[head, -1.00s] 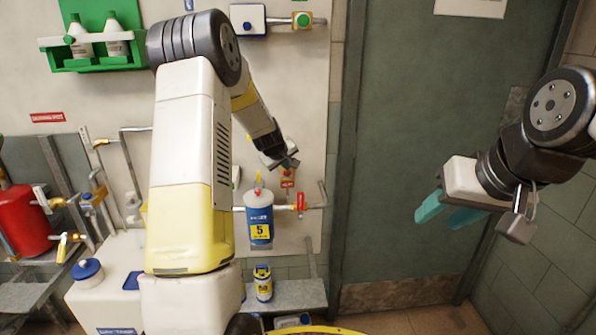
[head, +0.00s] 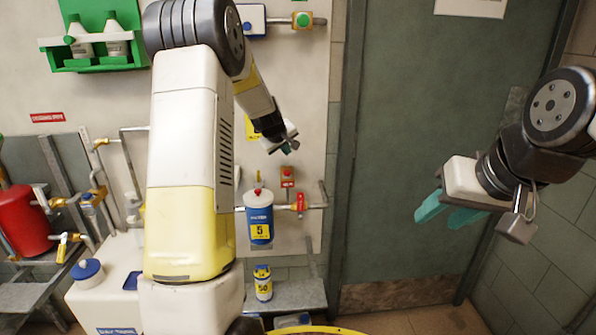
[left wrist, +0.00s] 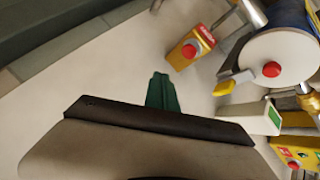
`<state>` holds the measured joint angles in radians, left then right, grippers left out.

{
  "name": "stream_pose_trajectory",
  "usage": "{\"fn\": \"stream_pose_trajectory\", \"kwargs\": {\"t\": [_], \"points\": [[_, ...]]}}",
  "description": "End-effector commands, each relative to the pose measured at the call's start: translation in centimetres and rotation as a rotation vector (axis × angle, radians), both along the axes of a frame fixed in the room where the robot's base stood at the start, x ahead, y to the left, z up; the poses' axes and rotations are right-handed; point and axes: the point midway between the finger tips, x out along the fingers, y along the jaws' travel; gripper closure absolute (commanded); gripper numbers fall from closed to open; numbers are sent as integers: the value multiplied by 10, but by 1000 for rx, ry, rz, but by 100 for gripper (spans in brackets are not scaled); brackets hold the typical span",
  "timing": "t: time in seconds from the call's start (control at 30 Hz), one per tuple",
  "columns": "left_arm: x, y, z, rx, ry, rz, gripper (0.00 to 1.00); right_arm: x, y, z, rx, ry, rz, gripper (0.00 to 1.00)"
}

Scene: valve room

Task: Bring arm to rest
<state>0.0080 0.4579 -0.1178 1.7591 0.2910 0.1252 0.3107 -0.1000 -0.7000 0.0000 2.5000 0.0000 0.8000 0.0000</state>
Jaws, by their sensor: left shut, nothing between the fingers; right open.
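My left gripper (head: 289,147) is in front of the pale wall panel in the head view, above the blue-and-white canister marked 5 (head: 260,218) and the small red-button box (head: 287,176). Its fingers are shut with nothing between them. In the left wrist view the shut green fingers (left wrist: 161,92) point at bare panel, apart from the red-button box (left wrist: 190,48) and the canister (left wrist: 275,62). My right gripper (head: 450,212) hangs at the right before the grey-green door, its teal fingers open and empty.
A valve with a red handle (head: 300,202) sits on the pipe right of the canister. A smaller canister (head: 263,283) stands on the ledge below. A green rack (head: 98,62) hangs upper left. The door (head: 420,150) fills the middle right, with free space before it.

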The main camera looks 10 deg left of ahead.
Motion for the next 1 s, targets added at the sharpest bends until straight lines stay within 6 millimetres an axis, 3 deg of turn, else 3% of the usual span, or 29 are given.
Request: {"fn": "stream_pose_trajectory", "kwargs": {"t": [0.43,0.57,0.67,0.77,1.0], "points": [[-1,-1,8,0,1,-2,100,0,0,0,0,0,0,57],[-17,-7,25,5,3,-34,100,0,0,0,0,0,0,57],[-50,-18,53,19,12,-93,100,0,0,0,0,0,0,57],[-97,-34,82,44,27,-178,100,0,0,0,0,0,0,57],[-227,-64,123,134,71,-389,100,0,0,0,0,0,0,57]]}}
